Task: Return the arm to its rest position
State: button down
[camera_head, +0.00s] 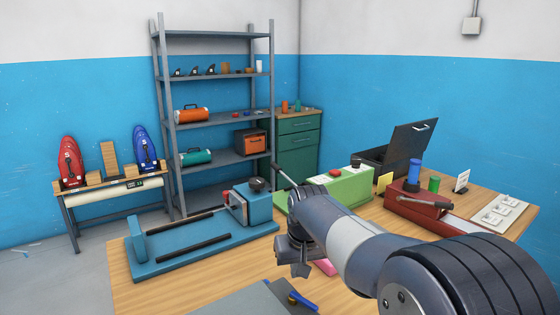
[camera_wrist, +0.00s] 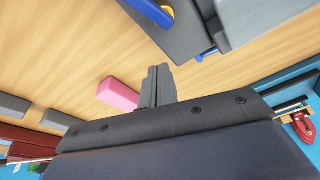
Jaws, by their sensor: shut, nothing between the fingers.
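My arm reaches from the lower right of the head view over the wooden workbench (camera_head: 190,284). My gripper (camera_head: 300,270) hangs above the bench near its middle, pointing down. In the wrist view my gripper (camera_wrist: 157,72) has its two fingers together, with nothing between them. A pink block (camera_wrist: 119,94) lies on the bench beside the fingers in that view, apart from them. In the head view the pink block (camera_head: 325,267) is partly hidden behind my arm.
A blue machine (camera_head: 200,238) stands left on the bench. A green machine (camera_head: 345,187) and a red one (camera_head: 412,200) stand behind my arm. A grey mat (camera_head: 240,304) and a blue-handled tool (camera_head: 300,299) lie in front. A grey shelf (camera_head: 210,115) stands behind.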

notch_tip(320, 180, up, 8)
jog(key=d+n+y, duration=0.1)
jog(key=n, duration=0.3)
jog(key=shift+s, duration=0.4)
jog(key=shift+s+r+t, duration=0.1)
jog(key=shift+t, duration=0.2)
